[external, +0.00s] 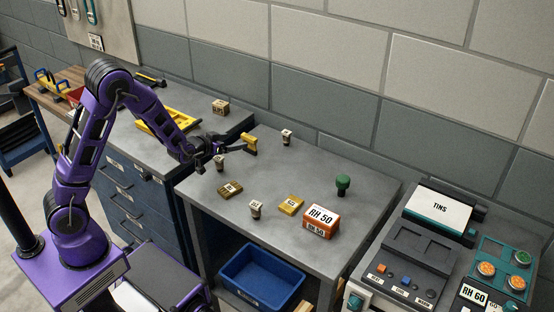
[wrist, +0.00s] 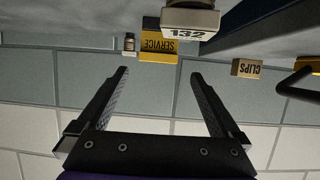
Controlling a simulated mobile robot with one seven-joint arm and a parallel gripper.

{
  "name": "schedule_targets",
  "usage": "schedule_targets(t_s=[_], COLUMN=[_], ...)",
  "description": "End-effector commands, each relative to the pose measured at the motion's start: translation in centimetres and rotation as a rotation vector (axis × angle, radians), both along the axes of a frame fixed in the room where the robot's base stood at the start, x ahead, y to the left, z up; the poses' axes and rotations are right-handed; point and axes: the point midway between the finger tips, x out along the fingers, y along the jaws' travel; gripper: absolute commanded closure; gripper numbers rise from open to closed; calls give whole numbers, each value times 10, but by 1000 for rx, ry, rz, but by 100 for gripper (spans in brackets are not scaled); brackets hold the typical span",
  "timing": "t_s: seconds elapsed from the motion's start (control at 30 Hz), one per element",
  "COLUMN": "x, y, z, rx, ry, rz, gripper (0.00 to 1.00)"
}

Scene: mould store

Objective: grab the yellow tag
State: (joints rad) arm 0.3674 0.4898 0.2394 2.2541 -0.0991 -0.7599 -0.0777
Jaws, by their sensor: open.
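A yellow tag (external: 249,144) stands out at the back left of the grey bench in the external view, just right of my gripper. In the wrist view, which is upside down, a yellow piece marked SERVICE (wrist: 158,46) lies beyond the fingertips, roughly between them; it appears to be the same thing. My gripper (external: 218,153) is open and empty, low over the bench's left part; its two fingers spread apart in the wrist view (wrist: 160,73). A pale block marked 132 (wrist: 190,26) is nearer the camera and partly overlaps the yellow piece's edge.
A small pale-topped piece (external: 219,162) stands by my gripper, and another (external: 286,137) behind. A flat yellow block (external: 290,205), a brass block (external: 230,189), an orange RH 50 box (external: 321,221) and a green knob (external: 343,185) are on the bench. A CLIPS box (wrist: 247,69) is further left.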

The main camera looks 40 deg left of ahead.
Motion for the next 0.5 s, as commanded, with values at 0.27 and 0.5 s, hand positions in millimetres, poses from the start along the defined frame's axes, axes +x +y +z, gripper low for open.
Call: schedule_targets(t_s=[0.27, 0.5], x=[24, 54], y=[-1, -6], z=[-10, -18], rx=[0, 2], ry=[1, 1], rz=[0, -2], gripper=[0, 0])
